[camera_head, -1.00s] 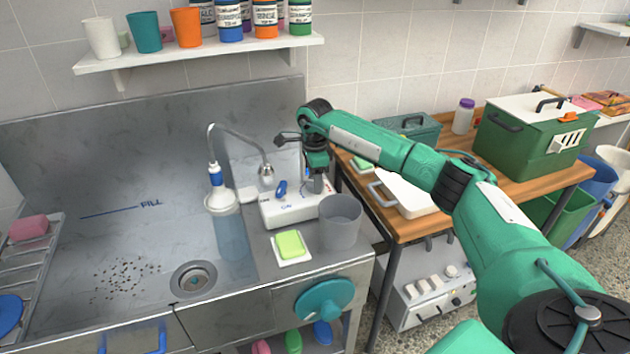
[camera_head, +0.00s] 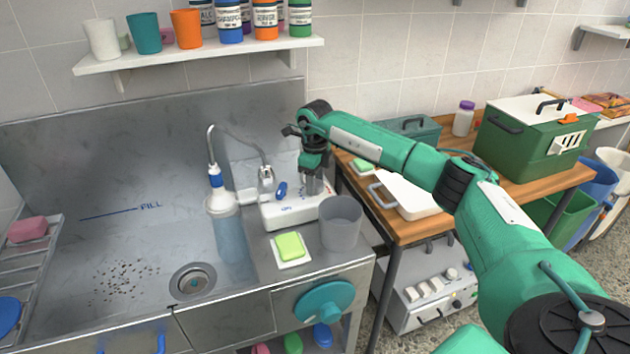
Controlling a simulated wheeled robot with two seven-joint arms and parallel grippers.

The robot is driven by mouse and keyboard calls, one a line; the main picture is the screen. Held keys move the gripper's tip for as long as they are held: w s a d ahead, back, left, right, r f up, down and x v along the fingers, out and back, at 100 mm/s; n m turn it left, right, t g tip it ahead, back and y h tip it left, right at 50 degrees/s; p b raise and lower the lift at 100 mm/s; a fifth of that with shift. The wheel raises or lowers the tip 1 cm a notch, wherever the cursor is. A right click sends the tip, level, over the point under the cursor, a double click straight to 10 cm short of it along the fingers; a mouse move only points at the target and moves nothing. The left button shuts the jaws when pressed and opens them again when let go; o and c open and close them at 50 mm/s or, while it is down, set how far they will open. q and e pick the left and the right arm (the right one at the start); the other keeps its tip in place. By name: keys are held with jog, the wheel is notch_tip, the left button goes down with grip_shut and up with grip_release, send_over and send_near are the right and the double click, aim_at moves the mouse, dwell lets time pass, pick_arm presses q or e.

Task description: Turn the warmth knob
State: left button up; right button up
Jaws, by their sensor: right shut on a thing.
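The white control box (camera_head: 284,213) stands on the steel counter right of the sink, with a blue knob (camera_head: 281,190) upright on its left part. My right gripper (camera_head: 313,187) points down at the right part of the box, to the right of the blue knob and apart from it. Its fingers are shut on a small part on top of the box, which I take to be the warmth knob. The fingers hide most of that part. My left gripper is not in view.
A grey translucent cup (camera_head: 341,224) stands close in front of the box, beside a green sponge (camera_head: 290,245) on a white tile. A wooden table (camera_head: 412,229) stands to the right.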

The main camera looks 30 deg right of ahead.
jog(key=shift+r, duration=0.1)
dwell(0.4)
jog(key=o, duration=1)
jog(key=shift+r, duration=0.25)
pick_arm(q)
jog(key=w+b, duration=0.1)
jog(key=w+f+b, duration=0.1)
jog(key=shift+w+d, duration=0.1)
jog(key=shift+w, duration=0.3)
pick_arm(e)
notch_tip(320, 180, up, 13)
jog(key=shift+r, duration=0.15)
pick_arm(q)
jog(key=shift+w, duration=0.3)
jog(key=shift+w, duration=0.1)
